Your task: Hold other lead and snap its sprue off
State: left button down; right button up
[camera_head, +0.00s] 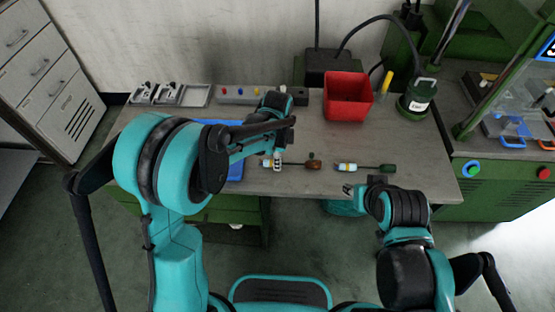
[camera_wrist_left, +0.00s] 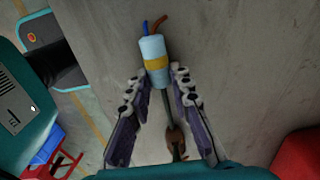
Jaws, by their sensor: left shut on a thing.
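My left gripper (camera_head: 278,158) is low over the table and shut on a lead. In the left wrist view the gripper (camera_wrist_left: 158,84) has its fingers on either side of the lead's pale sleeve (camera_wrist_left: 153,60), which has a yellow band and blue and brown wire ends. A thin cable runs from the sleeve to a brown end piece (camera_wrist_left: 175,138), which also shows in the head view (camera_head: 314,164). A second lead (camera_head: 346,167) lies to the right, with an orange band and a dark green end (camera_head: 388,168). My right gripper (camera_head: 350,190) is near the front edge; its jaw gap is unclear.
A red bin (camera_head: 347,97) stands at the back of the table (camera_head: 420,180). Grey trays (camera_head: 195,96) and a strip with coloured buttons (camera_head: 238,94) are at the back left. A blue tray (camera_head: 236,171) is partly hidden by my left arm. A green pot-like device (camera_head: 415,100) stands back right.

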dwell(0.4)
pick_arm(q)
jog(key=c, duration=1.3)
grip_release()
notch_tip(320, 180, up, 12)
jog(key=s+a+n+t, duration=0.2)
jog(key=s+a+n, duration=0.2)
jog(key=s+n, duration=0.1)
jog(key=s+a+r+n+t, duration=0.1)
jog(key=s+a+n+t, duration=0.1)
jog(key=s+a+n, duration=0.3)
jog(key=s+a+n+t, duration=0.3)
jog(key=s+a+n, duration=0.2)
jog(key=s+n, duration=0.1)
jog(key=shift+s+a+r+n, duration=0.2)
jog(key=shift+s+r+n, duration=0.1)
jog(key=shift+n, duration=0.6)
